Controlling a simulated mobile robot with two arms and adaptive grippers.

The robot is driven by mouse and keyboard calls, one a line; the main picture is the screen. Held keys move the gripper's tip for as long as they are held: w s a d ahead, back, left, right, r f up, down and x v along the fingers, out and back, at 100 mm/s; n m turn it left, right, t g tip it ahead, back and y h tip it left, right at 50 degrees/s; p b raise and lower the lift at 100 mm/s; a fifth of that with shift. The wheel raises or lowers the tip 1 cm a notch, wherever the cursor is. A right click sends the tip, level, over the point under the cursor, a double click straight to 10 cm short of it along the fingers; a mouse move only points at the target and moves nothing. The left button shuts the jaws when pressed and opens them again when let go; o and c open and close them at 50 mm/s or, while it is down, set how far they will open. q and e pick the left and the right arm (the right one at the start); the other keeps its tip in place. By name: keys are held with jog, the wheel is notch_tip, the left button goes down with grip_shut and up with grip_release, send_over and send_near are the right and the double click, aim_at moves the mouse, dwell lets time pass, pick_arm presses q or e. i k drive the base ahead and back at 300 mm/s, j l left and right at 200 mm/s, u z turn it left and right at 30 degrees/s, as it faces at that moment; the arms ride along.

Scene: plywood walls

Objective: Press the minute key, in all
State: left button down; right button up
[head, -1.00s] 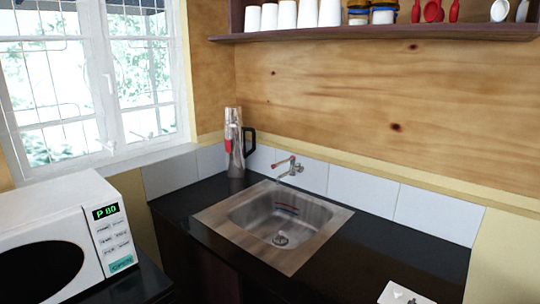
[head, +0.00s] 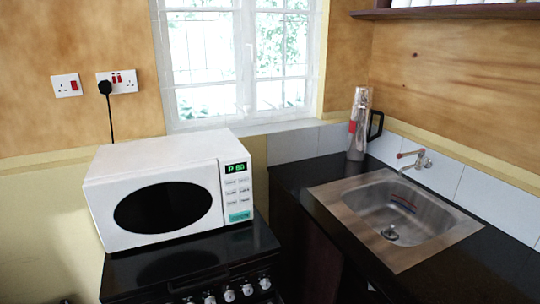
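A white microwave (head: 150,168) stands on a black stove left of centre in the head view. Its door has a dark oval window (head: 163,207). The control panel (head: 237,192) is on the right of its front. A green display (head: 235,168) at the top reads something like "P 80". Several small pale keys (head: 238,187) sit below it, their labels too small to read, so I cannot tell which is the minute key. A teal key (head: 240,216) is at the bottom. Neither of my grippers is in view.
The black stove (head: 190,262) has knobs along its front. To the right, a dark counter (head: 300,172) holds a steel sink (head: 410,212), a tap (head: 415,160) and a steel flask (head: 358,125). A plugged cable (head: 110,118) runs down the wall behind the microwave.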

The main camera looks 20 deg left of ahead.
aim_at(233, 191)
jog(key=u, duration=1.4)
